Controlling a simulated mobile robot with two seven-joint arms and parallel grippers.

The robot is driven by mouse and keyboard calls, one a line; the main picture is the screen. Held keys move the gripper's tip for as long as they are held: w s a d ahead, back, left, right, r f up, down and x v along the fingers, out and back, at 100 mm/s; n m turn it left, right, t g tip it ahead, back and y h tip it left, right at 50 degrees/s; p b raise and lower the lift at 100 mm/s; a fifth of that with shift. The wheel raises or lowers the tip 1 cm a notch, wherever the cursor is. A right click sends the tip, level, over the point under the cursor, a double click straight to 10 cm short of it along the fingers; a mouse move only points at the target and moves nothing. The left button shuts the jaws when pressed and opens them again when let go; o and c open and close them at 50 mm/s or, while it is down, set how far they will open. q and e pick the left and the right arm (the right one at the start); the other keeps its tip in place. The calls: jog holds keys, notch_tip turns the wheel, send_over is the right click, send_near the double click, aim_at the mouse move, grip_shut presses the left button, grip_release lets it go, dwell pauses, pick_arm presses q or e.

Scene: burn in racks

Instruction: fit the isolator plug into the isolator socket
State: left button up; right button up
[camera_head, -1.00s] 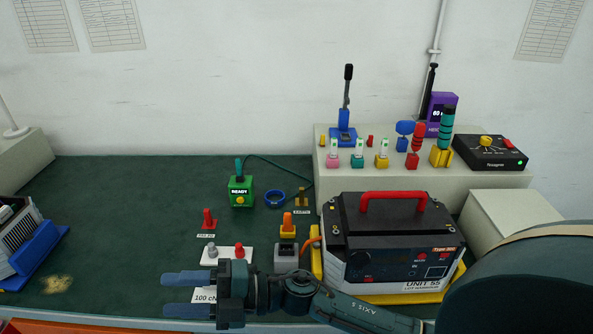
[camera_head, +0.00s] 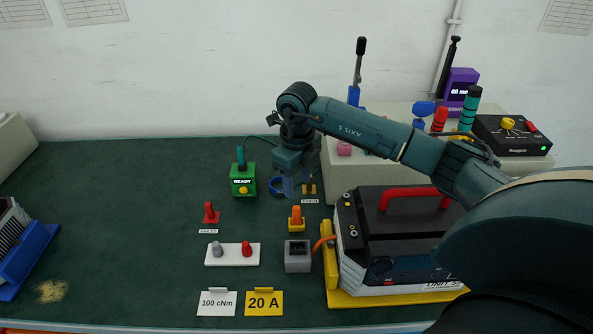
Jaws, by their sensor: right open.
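An orange plug-like piece (camera_head: 296,211) stands upright in a small yellow holder (camera_head: 296,225) and looks like the isolator plug. A grey block (camera_head: 298,263) with a dark opening on top stands just in front of it and looks like the isolator socket. An orange cable runs between the block's side and the instrument unit. My right gripper (camera_head: 296,189) points down, open and empty, above and behind the orange piece, apart from it. My left gripper is out of view.
The instrument unit (camera_head: 405,279) with a red handle sits on a yellow base at right. A green READY box (camera_head: 243,182), a blue ring (camera_head: 277,186), a red piece (camera_head: 210,213) and a white plate with two knobs (camera_head: 232,258) stand nearby. The mat's left middle is clear.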

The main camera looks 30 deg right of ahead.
aim_at(297, 207)
notch_tip(297, 207, down, 12)
jog(key=shift+r+p, duration=0.25)
jog(key=shift+p, duration=0.45)
jog(key=shift+c, duration=0.6)
jog(key=shift+a, duration=0.1)
grip_shut()
